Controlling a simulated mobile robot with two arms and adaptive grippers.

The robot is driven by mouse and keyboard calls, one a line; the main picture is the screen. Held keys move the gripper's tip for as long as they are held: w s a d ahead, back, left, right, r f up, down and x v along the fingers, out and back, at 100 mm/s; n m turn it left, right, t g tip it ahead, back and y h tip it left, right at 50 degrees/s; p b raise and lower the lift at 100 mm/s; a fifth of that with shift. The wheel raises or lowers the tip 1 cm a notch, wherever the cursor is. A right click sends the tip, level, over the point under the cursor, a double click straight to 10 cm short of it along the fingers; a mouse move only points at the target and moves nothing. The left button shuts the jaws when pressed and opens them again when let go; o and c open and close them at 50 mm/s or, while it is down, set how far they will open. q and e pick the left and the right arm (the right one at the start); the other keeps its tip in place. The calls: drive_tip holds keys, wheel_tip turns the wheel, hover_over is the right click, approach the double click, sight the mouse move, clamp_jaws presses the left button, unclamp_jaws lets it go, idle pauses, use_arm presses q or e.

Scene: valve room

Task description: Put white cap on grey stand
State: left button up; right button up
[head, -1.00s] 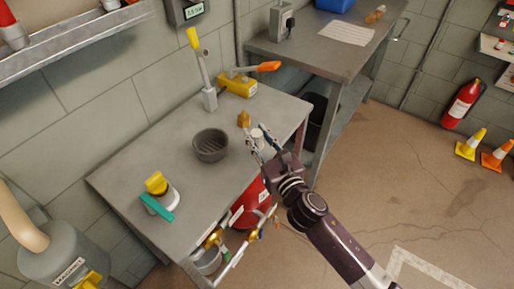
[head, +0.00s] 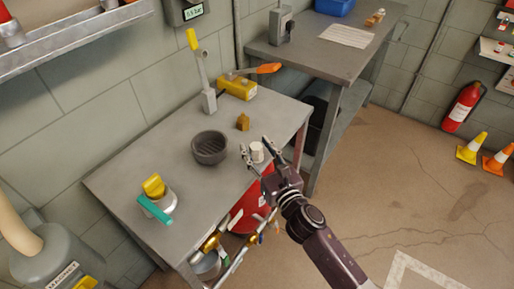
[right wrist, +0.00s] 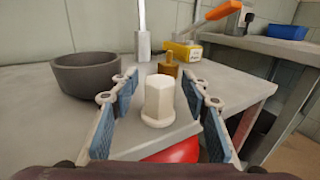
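The white cap (head: 256,151), a faceted piece with a wider rim at its bottom, is upright near the front right edge of the grey table. It also shows in the right wrist view (right wrist: 159,100). My right gripper (head: 254,149) is open, with a finger on each side of the cap; in the right wrist view (right wrist: 160,102) gaps show between the cap and the fingers. No thing is plainly the grey stand: a dark grey round bowl (head: 209,150) with ridges inside is left of the cap. My left gripper is not in view.
An ochre piece (head: 243,122) stands behind the cap. A yellow-handled lever on a grey base (head: 209,102) and a yellow valve with an orange handle (head: 238,88) are at the back. A yellow and teal fitting (head: 157,195) stands at the front left. The middle left is clear.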

drive_tip(key=shift+r, duration=0.25)
drive_tip(key=shift+s+d+f, duration=0.1)
drive_tip(key=shift+s+d, duration=0.05)
drive_tip(key=shift+s, duration=0.2)
drive_tip(key=v, duration=1.1)
drive_tip(key=shift+s, duration=0.15)
